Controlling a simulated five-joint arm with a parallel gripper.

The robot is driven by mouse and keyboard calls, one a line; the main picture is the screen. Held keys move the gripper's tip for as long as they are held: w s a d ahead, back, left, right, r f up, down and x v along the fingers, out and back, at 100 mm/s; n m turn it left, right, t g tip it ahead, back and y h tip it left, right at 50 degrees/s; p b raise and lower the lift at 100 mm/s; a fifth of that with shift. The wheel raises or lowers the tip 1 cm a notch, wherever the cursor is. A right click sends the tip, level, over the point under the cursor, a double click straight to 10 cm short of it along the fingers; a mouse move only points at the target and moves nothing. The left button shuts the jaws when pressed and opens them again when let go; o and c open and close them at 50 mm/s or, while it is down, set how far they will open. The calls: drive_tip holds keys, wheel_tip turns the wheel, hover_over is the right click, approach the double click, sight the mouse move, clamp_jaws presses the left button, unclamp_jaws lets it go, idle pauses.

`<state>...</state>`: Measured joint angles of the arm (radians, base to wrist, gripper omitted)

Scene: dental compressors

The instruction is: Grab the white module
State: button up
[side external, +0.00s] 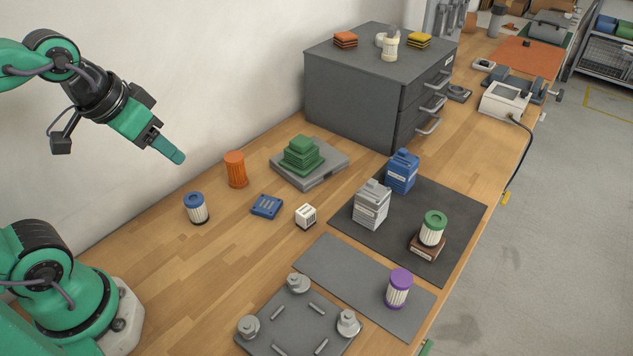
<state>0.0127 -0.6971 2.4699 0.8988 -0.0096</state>
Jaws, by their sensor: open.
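The white module (306,216) is a small white cube with dark markings and a dark base. It sits on the wooden bench near the middle of the side external view, to the right of a flat blue block. My gripper (172,152) is the green end of the arm at the upper left. It is raised above the bench, well to the left of the white module and apart from it. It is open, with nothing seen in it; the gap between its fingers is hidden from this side.
Near the module are the blue block (266,206), a blue-capped canister (196,208), an orange cylinder (235,169) and green stacked plates (303,154). A dark mat (462,205) holding bottles lies right. A grey cabinet (345,90) stands behind. Bench to the module's lower left is clear.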

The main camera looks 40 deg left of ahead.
drive_tip(key=w+d+g, duration=0.1)
drive_tip(key=w+d, duration=0.1)
drive_tip(key=w, duration=0.4)
drive_tip(key=m+g, duration=0.1)
drive_tip(key=g, duration=0.3)
hover_over(306, 210)
drive_tip(key=f, duration=1.5)
drive_tip(key=shift+s+a+f, duration=0.25)
drive_tip(key=shift+a, duration=0.05)
drive_tip(key=shift+w+d+f, duration=0.2)
drive_tip(key=shift+d+f, duration=0.1)
drive_tip(key=shift+f, duration=4.2)
drive_tip(key=c, duration=1.1)
